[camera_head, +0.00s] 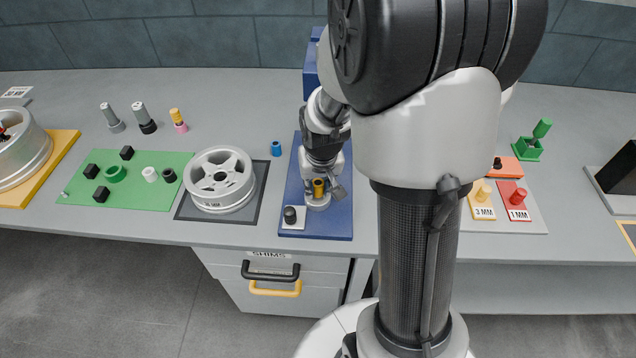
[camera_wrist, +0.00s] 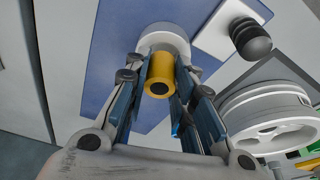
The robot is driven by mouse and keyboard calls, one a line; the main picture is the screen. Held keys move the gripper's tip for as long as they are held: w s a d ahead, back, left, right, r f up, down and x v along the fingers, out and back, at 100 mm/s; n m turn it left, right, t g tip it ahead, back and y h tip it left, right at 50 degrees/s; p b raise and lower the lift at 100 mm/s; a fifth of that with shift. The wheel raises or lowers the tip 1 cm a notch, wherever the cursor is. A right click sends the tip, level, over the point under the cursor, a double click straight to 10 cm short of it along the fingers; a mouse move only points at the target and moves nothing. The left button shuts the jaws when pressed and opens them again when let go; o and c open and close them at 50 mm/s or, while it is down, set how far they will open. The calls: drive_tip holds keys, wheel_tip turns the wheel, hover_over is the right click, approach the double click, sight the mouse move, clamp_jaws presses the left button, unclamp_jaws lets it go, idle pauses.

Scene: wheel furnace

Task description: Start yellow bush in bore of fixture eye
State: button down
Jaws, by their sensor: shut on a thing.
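The yellow bush (camera_wrist: 159,75) is between the fingers of my gripper (camera_wrist: 160,84), which is shut on it. In the head view the bush (camera_head: 319,188) shows just below my gripper (camera_head: 320,184), over the light grey fixture eye (camera_head: 318,204). In the wrist view the round fixture eye (camera_wrist: 163,32) lies behind the bush, which hides its bore. I cannot tell whether the bush is in the bore or just above it. The fixture stands on a blue plate (camera_head: 340,222).
A white block with a black knob (camera_head: 290,217) stands on the blue plate, left of the eye. A silver wheel (camera_head: 220,178) lies on a dark mat farther left. A small blue bush (camera_head: 276,148) stands between them. A blue block (camera_head: 311,72) rises behind my arm.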

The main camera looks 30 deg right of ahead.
drive_tip(key=shift+f+b, duration=0.45)
drive_tip(key=shift+f, duration=0.1)
drive_tip(key=shift+r, duration=0.1)
drive_tip(key=shift+r+p, duration=0.5)
drive_tip(key=shift+w, duration=0.15)
idle(0.5)
drive_tip(key=shift+f+b, duration=0.5)
drive_tip(key=shift+f, duration=0.1)
idle(0.7)
drive_tip(key=shift+r, duration=0.2)
